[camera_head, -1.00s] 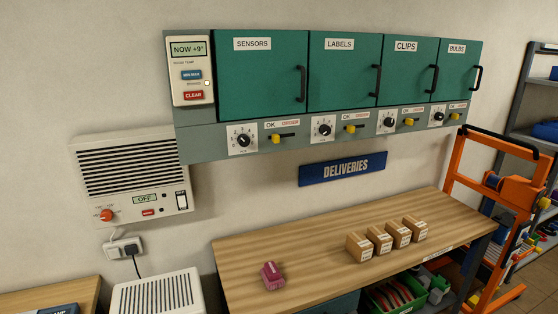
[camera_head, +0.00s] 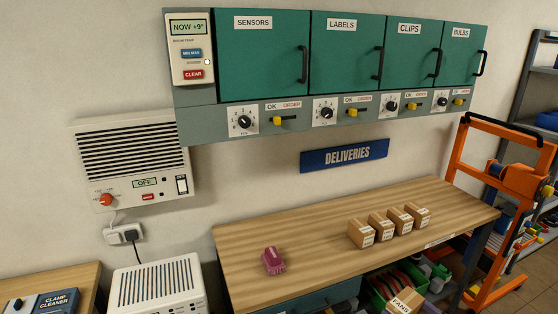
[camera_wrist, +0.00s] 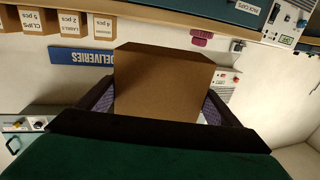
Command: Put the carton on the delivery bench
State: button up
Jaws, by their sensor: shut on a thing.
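The carton, brown and labelled FANS (camera_head: 403,301), shows at the bottom edge of the head view, in front of the delivery bench and partly cut off. In the wrist view the carton (camera_wrist: 165,85) fills the middle, between the purple-padded jaws of my gripper (camera_wrist: 157,103). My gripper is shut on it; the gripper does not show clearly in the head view. The delivery bench (camera_head: 310,235) has a wooden top below the DELIVERIES sign (camera_head: 344,155). The held carton appears apart from the bench top.
Several small cartons (camera_head: 361,234) stand in a row on the bench's right half. A magenta item (camera_head: 273,261) lies at its left. The bench between and right of them is clear. Green cabinets (camera_head: 345,60) hang above. An orange cart (camera_head: 510,180) stands at the right end.

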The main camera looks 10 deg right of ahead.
jog(key=w+a+n+g+y+b, duration=0.1)
jog(key=w+a+y+b, duration=0.1)
jog(key=w+a, duration=0.3)
jog(key=w+a+r+n+g+y+b, duration=0.1)
jog(key=w+a+b, duration=0.3)
jog(key=a, duration=0.9)
jog(key=w+a+r+n+g+y+b, duration=0.1)
jog(key=w+a+n+g+y+b, duration=0.2)
jog(key=w+a, duration=0.4)
jog(key=a, duration=0.3)
jog(key=shift+r, duration=0.15)
jog(key=shift+w+g+y, duration=0.1)
jog(key=shift+g+y, duration=0.2)
jog(key=shift+d, duration=0.1)
